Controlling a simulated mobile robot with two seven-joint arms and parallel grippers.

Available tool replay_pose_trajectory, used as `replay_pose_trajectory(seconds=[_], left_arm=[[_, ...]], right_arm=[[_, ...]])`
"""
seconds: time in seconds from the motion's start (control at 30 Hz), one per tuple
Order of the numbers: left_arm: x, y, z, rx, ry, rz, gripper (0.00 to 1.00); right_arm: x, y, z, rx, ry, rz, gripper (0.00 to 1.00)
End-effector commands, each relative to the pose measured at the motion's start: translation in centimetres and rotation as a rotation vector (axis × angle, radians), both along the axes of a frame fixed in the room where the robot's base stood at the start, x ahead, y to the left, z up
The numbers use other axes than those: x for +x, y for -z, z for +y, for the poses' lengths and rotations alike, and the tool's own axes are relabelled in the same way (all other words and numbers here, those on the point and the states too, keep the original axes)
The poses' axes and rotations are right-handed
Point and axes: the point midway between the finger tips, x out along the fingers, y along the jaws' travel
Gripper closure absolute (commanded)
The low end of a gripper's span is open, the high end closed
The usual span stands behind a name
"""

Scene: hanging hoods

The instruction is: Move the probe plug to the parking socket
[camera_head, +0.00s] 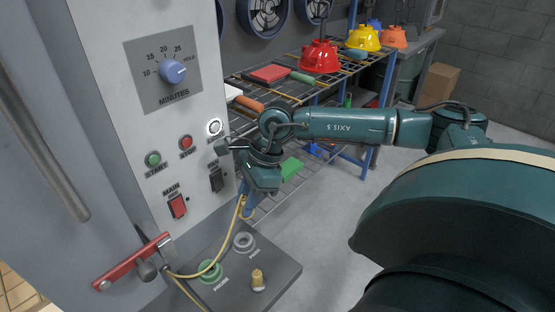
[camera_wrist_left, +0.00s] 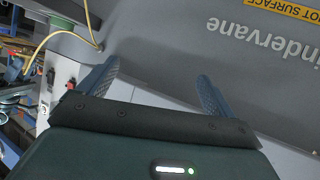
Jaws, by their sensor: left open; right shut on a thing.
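My right gripper (camera_head: 247,203) is shut and hangs above the dark ledge, by the lower edge of the control panel. The yellow cable (camera_head: 196,274) runs from the panel's lower left up to its fingers. The probe plug itself is mostly hidden between the fingers. The parking socket (camera_head: 244,242), a grey ring marked PARK, lies below the gripper, apart from it. The green ring marked PROBE (camera_head: 210,269) lies nearer and left, with cable crossing over it. My left gripper (camera_wrist_left: 156,82) is open and empty in the left wrist view, facing a grey surface; it is not in the head view.
A brass knob (camera_head: 258,281) stands up on the ledge (camera_head: 282,268) beside the sockets. A red-handled lever (camera_head: 133,262) sticks out at the left. A wire rack with a red hood (camera_head: 319,58) stands behind. Floor right of the ledge is clear.

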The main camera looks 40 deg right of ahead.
Motion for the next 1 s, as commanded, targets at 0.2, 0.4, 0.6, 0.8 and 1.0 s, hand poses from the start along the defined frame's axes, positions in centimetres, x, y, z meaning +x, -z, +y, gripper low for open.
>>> replay_pose_trajectory(seconds=[0.2, 0.4, 0.6, 0.8, 1.0], left_arm=[[-0.3, -0.2, 0.0, -0.011, -0.007, 0.045, 0.09], [-0.4, 0.3, 0.1, -0.02, -0.01, 0.043, 0.09], [-0.4, 0.9, 0.1, -0.036, -0.016, 0.033, 0.09], [-0.6, 0.7, 0.5, -0.038, -0.025, -0.005, 0.09], [-0.8, 0.3, 0.7, -0.036, -0.031, -0.026, 0.09]], right_arm=[[0.8, 0.1, 1.6, -0.003, -0.03, -0.001, 1.0], [0.9, 1.2, 1.7, -0.005, -0.031, 0.0, 1.0], [0.9, 3.1, 1.7, -0.004, -0.03, 0.0, 1.0], [0.9, 5.1, 1.6, -0.004, -0.028, -0.001, 1.0], [0.9, 5.9, 1.7, -0.004, -0.029, -0.002, 1.0]])
